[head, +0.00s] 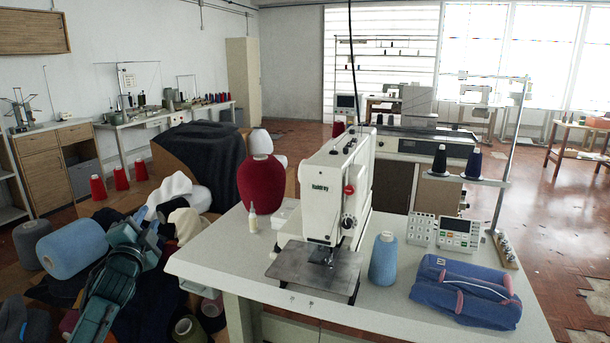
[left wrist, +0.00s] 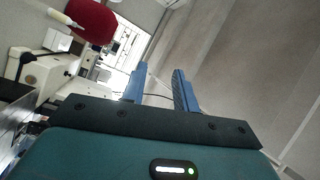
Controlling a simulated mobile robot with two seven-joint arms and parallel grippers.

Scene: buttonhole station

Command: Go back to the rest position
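My left gripper (head: 148,222) shows at the lower left of the head view, at the end of my teal arm. It is beside the left edge of the sewing table, over dark cloth and yarn cones. In the left wrist view its two blue fingers (left wrist: 160,88) stand apart with nothing held between them. My right gripper is not in view. The white buttonhole machine (head: 335,190) stands on the sewing table (head: 215,262), to the right of my left gripper and apart from it.
Open floor (head: 555,225) lies at right.

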